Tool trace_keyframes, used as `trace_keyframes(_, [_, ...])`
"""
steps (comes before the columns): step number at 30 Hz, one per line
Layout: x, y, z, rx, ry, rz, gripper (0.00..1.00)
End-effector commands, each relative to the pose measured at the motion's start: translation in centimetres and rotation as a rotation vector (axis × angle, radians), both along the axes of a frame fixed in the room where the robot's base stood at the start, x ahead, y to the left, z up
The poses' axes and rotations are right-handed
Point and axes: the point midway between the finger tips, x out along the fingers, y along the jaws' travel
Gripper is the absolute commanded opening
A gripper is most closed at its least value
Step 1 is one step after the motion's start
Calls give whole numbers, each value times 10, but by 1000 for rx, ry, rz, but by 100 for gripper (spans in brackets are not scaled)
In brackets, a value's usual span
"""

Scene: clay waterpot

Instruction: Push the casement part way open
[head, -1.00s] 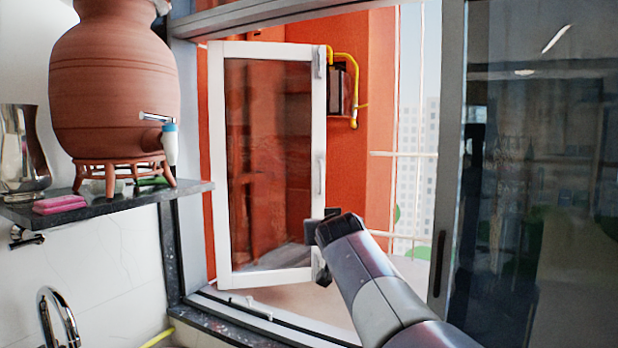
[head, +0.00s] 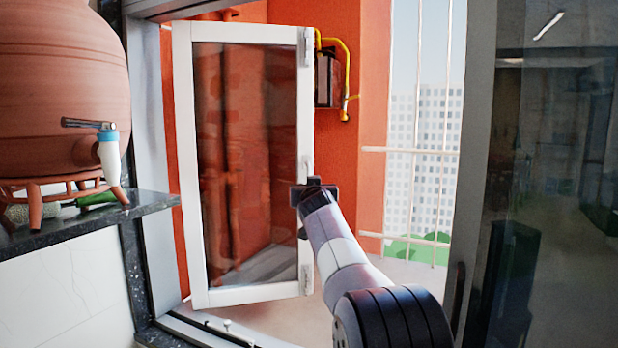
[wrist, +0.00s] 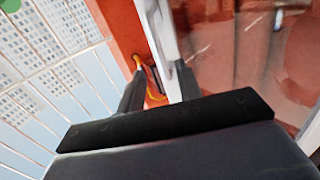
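The casement (head: 183,160) is a white-framed sash with dark glass, standing part way out from the window opening in the head view. Its free edge, with metal fittings, is on the right. My gripper (head: 306,200) is at the lower half of that edge. In the wrist view the white edge (wrist: 158,30) runs down between my two dark fingers (wrist: 157,88). The fingers are apart, with a gap beside the left one. The right finger lies close against the frame; I cannot tell whether it touches.
A clay waterpot (head: 60,95) with a tap stands on a dark stone shelf (head: 150,205) at left. A dark sliding pane (head: 550,200) is at right. Outside are an orange wall (head: 345,150), a yellow pipe (head: 347,75) and white railing bars (head: 410,151).

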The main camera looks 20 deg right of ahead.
Motion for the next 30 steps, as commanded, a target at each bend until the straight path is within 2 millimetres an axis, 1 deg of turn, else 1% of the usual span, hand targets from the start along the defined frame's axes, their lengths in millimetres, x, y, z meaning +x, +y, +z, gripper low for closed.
trace_keyframes(1, [8, -3, 4, 1, 2, -1, 33])
trace_keyframes(6, [31, -9, 3, 0, 3, -1, 33])
trace_keyframes(12, [48, -14, 2, -1, 1, -1, 33])
trace_keyframes(18, [54, -15, 0, -1, 1, 0, 33])
trace_keyframes(26, [55, -15, 0, -1, 0, 0, 33])
trace_keyframes(30, [54, -15, 0, -1, 0, 0, 22])
